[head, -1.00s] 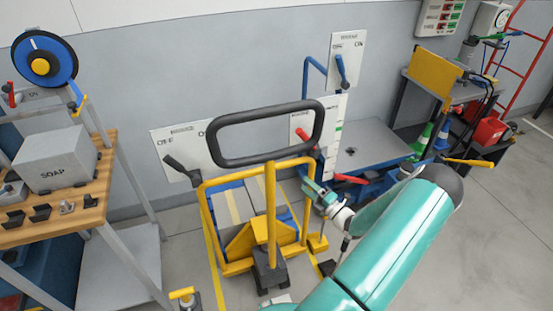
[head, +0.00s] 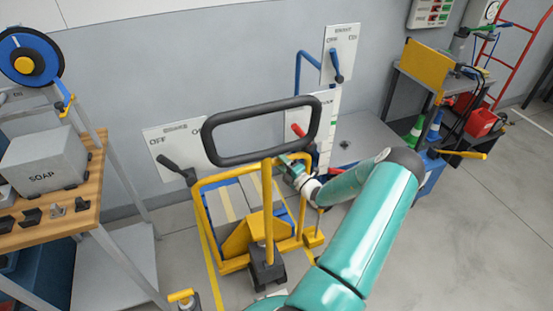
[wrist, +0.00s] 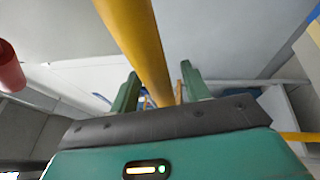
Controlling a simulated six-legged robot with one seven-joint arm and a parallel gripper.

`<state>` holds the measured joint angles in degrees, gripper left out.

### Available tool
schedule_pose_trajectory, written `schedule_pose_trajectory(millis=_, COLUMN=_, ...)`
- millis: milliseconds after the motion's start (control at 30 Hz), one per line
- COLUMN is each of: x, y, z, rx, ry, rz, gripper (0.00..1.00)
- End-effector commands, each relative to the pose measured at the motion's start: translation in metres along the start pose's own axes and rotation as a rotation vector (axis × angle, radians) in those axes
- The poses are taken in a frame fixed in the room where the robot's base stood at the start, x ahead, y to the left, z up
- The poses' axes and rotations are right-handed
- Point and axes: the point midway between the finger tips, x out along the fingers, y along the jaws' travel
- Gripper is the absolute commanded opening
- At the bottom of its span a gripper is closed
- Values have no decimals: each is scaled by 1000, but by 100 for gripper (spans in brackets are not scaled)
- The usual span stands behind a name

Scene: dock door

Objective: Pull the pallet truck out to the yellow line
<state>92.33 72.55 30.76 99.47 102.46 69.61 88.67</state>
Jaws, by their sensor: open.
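The pallet truck is a yellow frame (head: 235,262) with a yellow upright post (head: 267,215) and a black loop handle (head: 210,140) on top. A yellow line (head: 211,272) runs along the floor at its left. My gripper (head: 282,163) is just right of the post, below the loop's lower bar. In the wrist view its two green fingers (wrist: 158,88) are apart, and a yellow bar (wrist: 140,45) runs down between them in the picture. I cannot tell whether the bar is truly between the fingers or touching them. The fingertips are small and partly hidden in the head view.
A wooden-topped bench (head: 85,205) with a grey SOAP box (head: 42,165) stands at left. Wall panels with levers, one marked OFF (head: 160,150), are behind the truck. A cart with a yellow panel (head: 431,65) stands at right. The floor at lower right is open.

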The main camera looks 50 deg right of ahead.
Motion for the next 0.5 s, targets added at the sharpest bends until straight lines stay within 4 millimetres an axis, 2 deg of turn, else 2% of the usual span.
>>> schedule_pose_trajectory(millis=200, x=17, y=0, z=0, rx=0, ry=-1, rz=0, gripper=47)
schedule_pose_trajectory(millis=433, x=17, y=0, z=1, rx=0, ry=-2, rz=0, gripper=47)
schedule_pose_trajectory(millis=500, x=17, y=0, z=1, rx=0, ry=-2, rz=0, gripper=33)
